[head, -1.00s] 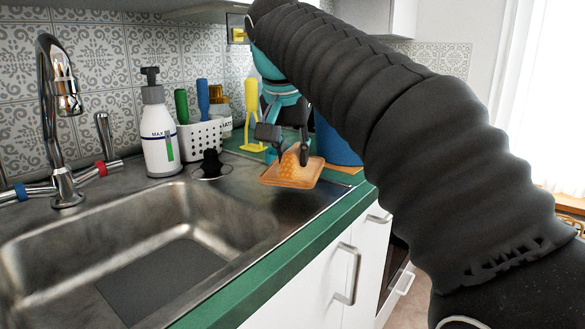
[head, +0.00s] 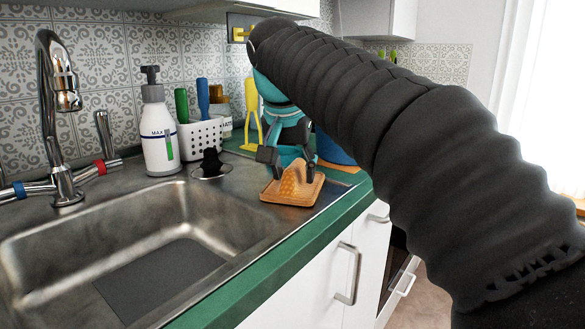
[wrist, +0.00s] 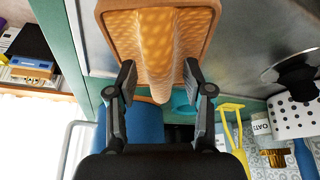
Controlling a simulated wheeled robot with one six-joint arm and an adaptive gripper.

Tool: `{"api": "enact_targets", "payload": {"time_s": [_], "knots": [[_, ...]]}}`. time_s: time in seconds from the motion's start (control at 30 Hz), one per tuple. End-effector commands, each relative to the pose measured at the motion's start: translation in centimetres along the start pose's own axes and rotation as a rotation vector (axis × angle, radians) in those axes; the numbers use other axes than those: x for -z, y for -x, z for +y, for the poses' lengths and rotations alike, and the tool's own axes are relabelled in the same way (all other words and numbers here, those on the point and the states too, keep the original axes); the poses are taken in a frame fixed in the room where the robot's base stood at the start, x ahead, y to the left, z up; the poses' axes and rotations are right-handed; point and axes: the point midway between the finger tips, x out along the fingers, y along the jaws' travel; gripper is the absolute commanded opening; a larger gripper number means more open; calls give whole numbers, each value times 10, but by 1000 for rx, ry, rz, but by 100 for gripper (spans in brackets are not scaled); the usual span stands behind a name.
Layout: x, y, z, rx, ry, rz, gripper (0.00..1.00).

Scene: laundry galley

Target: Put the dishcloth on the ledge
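The orange dishcloth (head: 291,190) lies flat on the metal strip to the right of the sink, near its front edge, with a raised ridge in its middle. In the wrist view the dishcloth (wrist: 157,45) is at the top, its ridge pointing towards my gripper (wrist: 160,75). My gripper (head: 293,176) is just above the cloth, one finger on each side of the ridge. The fingers look spread, with a narrow gap beside the ridge; light contact cannot be ruled out. The ledge (head: 240,196) appears to be this metal surface beside the basin.
The sink basin (head: 60,240) is to the left. A soap bottle (head: 158,135), a white utensil holder (head: 201,138) and a yellow utensil (head: 252,115) stand behind. A black plug (head: 211,163) sits near the cloth. A blue container (wrist: 145,125) is close to my gripper.

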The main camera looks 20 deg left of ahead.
Motion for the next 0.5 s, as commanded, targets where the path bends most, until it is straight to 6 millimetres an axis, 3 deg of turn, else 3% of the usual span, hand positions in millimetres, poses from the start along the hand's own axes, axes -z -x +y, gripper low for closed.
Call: {"api": "enact_targets", "payload": {"time_s": [0.27, 0.5], "knots": [[2, 13, 0, 1, 0, 1, 51], [2, 56, -1, 3, 0, 3, 51]]}}
